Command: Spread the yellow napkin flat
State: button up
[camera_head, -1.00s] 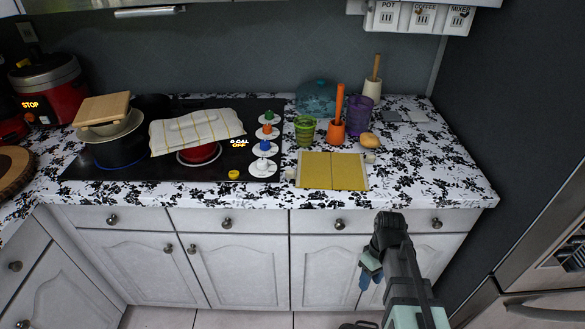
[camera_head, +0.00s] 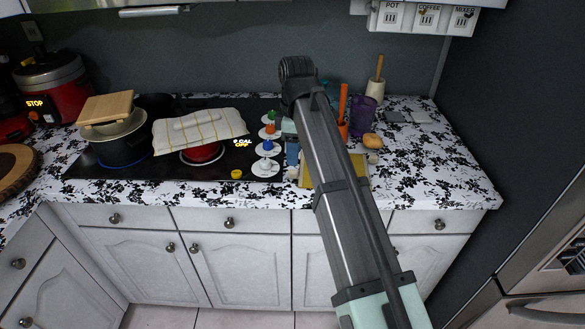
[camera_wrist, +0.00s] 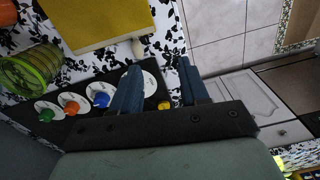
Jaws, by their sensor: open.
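The yellow napkin (camera_head: 361,166) lies on the patterned counter near its front edge, with my arm covering most of it in the head view. In the wrist view the napkin (camera_wrist: 100,18) is at the top, with a pale strip along its near edge. My gripper (camera_wrist: 158,78) is open, its two blue fingers apart with nothing between them. In the head view my gripper (camera_head: 291,145) shows only in part, at the napkin's left side by the stove. Whether it touches the napkin cannot be told.
Small colored pieces on white discs (camera_head: 266,148) stand just left of my gripper. A purple cup (camera_head: 363,115), an orange tool in a holder (camera_head: 343,105) and a bun-like item (camera_head: 373,140) stand behind the napkin. A striped towel (camera_head: 200,130) covers a red pot.

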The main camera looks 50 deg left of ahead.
aim_at(293, 170)
jog(key=w+a+r, duration=0.3)
jog(key=r, duration=0.1)
jog(key=shift+n, duration=0.4)
jog(key=f, duration=1.3)
jog(key=shift+s+a+f, duration=0.1)
jog(key=shift+s+f, duration=0.15)
jog(key=shift+f, duration=0.15)
grip_shut()
